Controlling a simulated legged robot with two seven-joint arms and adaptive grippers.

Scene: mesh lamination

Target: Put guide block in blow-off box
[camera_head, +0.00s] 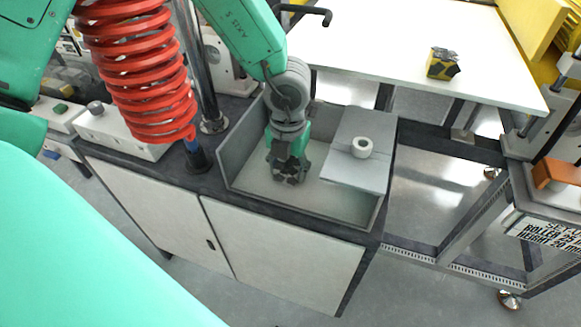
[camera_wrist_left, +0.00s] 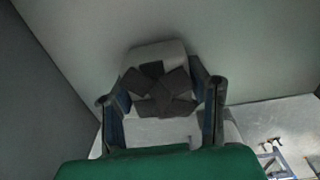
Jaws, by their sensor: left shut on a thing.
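The blow-off box (camera_head: 312,199) is a grey open-topped box on the dark top of a white cabinet, in the middle of the head view. My left gripper (camera_head: 288,170) points down inside it, near its left half. In the left wrist view my left gripper (camera_wrist_left: 162,105) is shut on the guide block (camera_wrist_left: 160,88), a grey block with dark angular patches, between its two fingers. Its underside is hidden, so I cannot tell if it touches the box floor. My right gripper is not in view.
A grey plate (camera_head: 345,172) with a white ring (camera_head: 362,147) covers the box's right part. A yellow and black block (camera_head: 443,64) stands on the white table (camera_head: 400,48) behind. A red coil (camera_head: 140,75) on a post stands left of the box.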

